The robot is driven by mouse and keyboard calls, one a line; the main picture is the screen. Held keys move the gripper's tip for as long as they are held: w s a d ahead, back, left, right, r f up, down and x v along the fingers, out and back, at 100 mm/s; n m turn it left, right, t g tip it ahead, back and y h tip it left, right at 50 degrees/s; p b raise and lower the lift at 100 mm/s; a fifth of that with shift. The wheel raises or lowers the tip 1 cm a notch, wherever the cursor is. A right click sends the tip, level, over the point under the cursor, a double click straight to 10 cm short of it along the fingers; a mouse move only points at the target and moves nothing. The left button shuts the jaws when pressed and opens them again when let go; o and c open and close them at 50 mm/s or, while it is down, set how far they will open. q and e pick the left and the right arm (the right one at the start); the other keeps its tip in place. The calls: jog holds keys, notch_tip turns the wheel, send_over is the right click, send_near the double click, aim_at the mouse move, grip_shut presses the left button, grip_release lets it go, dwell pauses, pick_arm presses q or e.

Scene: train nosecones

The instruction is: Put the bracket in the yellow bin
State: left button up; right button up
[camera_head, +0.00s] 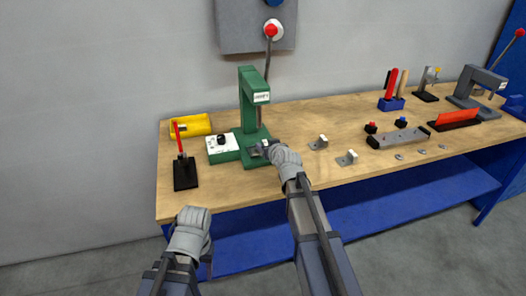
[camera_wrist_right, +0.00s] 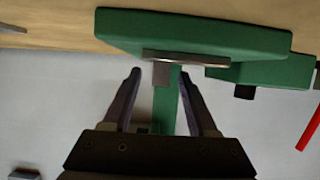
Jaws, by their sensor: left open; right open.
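The yellow bin (camera_head: 189,127) stands at the back left of the workbench. In the right wrist view a grey metal bracket, a flat plate (camera_wrist_right: 200,59) with a small upright block, lies against the green base (camera_wrist_right: 190,30) of the press. My right gripper (camera_head: 260,148) is at the press base in the head view, hiding most of what lies there. In its wrist view my right gripper (camera_wrist_right: 161,78) is open, its fingertips on either side of the block with gaps. My left gripper (camera_head: 193,217) is open, in front of the bench and away from the objects.
The green press (camera_head: 249,100) rises behind my right gripper, with a white control box (camera_head: 222,143) at its left. A black stand with a red handle (camera_head: 185,172) is left of that. Two similar brackets (camera_head: 318,143) (camera_head: 347,158) lie to the right. The front left bench top is clear.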

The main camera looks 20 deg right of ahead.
jog(key=shift+w+f, duration=0.25)
jog(key=shift+w, duration=0.25)
jog(key=shift+c, duration=0.5)
grip_shut()
